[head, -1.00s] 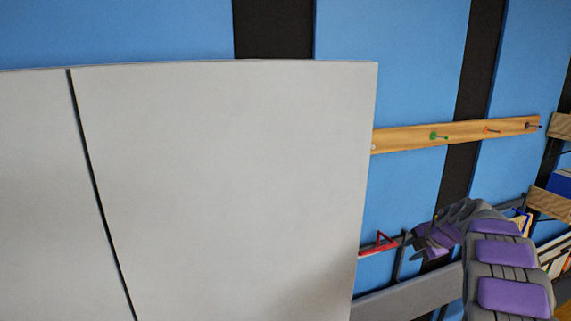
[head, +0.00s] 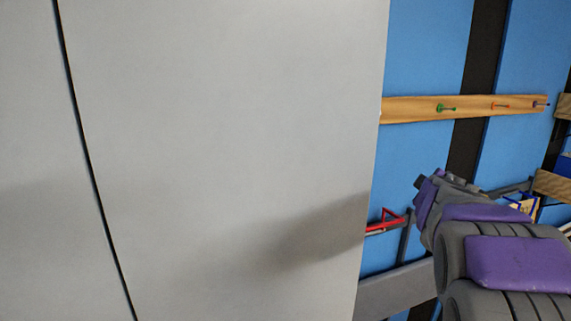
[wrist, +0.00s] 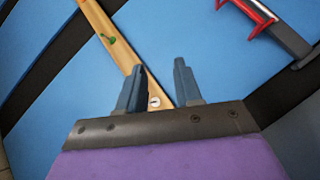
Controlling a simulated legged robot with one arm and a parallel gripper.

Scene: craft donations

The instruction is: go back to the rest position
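My gripper (wrist: 158,88) shows in the wrist view with its two blue-grey fingers apart and nothing between them. In the head view my grey and purple arm reaches up from the lower right. Its far end, with the gripper (head: 419,182), is beside the right edge of a large pale cabinet (head: 220,150). The fingers are too small there to make out well.
The wooden peg rail (head: 415,109) with coloured pegs runs along the blue wall. A red-framed object (head: 388,222) is on a grey rail below it. Wooden shelves (head: 553,186) with books stand at the far right. The cabinet fills the left of the head view.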

